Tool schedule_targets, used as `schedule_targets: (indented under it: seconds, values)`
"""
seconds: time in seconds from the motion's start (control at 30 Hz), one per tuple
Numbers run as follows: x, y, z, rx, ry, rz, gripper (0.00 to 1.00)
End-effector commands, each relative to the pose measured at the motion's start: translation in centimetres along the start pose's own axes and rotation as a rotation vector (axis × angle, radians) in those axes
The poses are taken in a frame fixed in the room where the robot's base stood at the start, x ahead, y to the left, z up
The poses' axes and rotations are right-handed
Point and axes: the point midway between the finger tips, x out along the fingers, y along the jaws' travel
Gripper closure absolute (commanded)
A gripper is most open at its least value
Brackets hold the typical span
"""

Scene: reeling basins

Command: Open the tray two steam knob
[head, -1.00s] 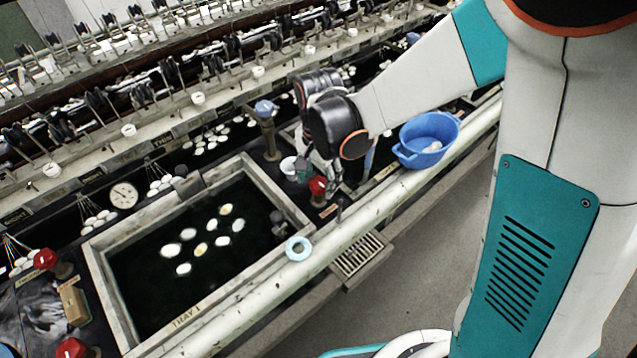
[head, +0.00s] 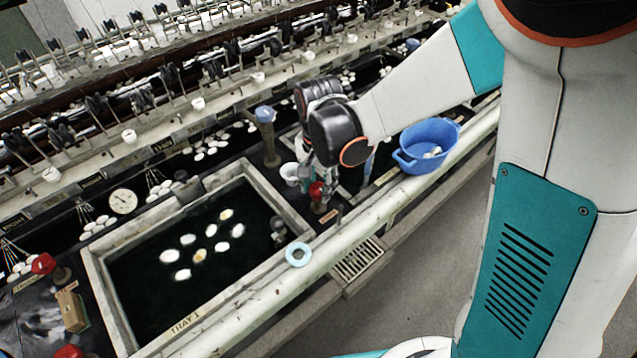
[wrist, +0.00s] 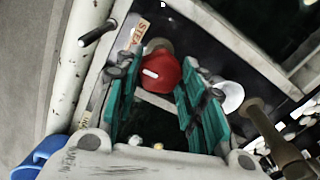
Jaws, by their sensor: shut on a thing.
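A red steam knob (head: 317,190) stands on the dark deck between the tray 1 basin and the basin to its right. In the wrist view the knob (wrist: 160,75) has a white pointer mark and a small label (wrist: 137,34) beside it. My gripper (wrist: 158,74) has its teal fingers on either side of the knob and is shut on it. In the head view my gripper (head: 309,180) comes down over the knob from above and partly hides it.
The tray 1 basin (head: 275,187) holds dark water and floating cocoons. A white cup (head: 290,173) and an upright post (head: 267,140) stand close to the knob. A blue tub (head: 425,158) sits right, and a light-blue ring (head: 298,254) lies on the front rail. Another red knob (head: 43,263) is far left.

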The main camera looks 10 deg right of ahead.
Motion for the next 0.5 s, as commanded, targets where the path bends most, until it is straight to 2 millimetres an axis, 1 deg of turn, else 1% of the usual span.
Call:
schedule_targets:
  seconds: [0.27,0.5]
  values:
    - [0.03,-0.01,0.00,-0.182,0.000,0.000,0.87]
    - [0.03,-0.01,0.00,-0.408,0.000,0.000,0.87]
